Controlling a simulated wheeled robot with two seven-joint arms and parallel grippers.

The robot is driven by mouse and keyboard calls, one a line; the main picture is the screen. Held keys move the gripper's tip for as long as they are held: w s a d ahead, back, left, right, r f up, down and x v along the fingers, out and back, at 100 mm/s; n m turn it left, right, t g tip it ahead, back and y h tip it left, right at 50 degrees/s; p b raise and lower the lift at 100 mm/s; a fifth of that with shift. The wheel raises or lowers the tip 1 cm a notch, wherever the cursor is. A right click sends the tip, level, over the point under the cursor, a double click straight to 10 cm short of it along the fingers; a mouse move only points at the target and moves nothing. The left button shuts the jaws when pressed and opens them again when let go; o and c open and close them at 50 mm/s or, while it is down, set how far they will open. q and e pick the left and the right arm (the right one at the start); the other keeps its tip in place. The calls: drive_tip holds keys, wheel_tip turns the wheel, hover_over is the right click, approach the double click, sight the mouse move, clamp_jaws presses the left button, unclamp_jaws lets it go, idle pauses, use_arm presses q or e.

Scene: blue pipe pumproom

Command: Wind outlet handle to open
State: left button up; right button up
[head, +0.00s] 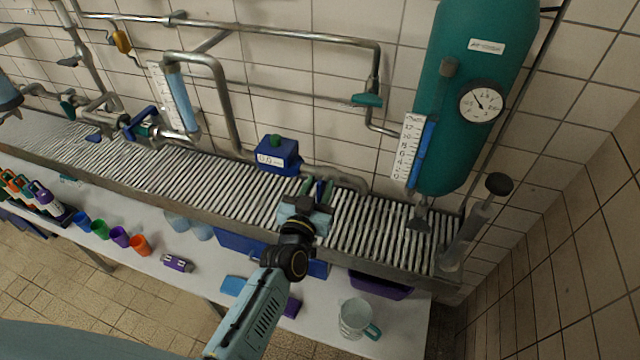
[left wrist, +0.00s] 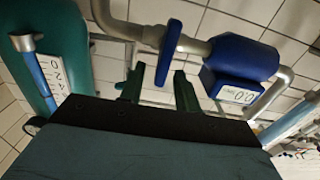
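A flat blue handle (left wrist: 168,52) sits on a grey pipe beside the blue meter (left wrist: 240,65), which reads about 0.0, in the left wrist view. The meter also shows in the head view (head: 278,155), against the wall behind the ribbed rack. My left gripper (head: 318,186) is over the rack, just right of the meter. Its two dark green fingers (left wrist: 160,80) are apart and empty, with the blue handle just beyond and between their tips. I cannot tell if they touch it. In the head view the gripper largely hides the handle. My right gripper is not in view.
A teal tank (head: 470,90) with a gauge (head: 481,102) and a level scale hangs at the right. A teal valve handle (head: 367,100) and a blue lever (head: 139,122) sit on other pipes. The table (head: 190,255) below holds cups, bottles and a jug (head: 354,318).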

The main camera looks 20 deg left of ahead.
use_arm(q)
drive_tip(key=shift+w, duration=0.7)
clamp_jaws()
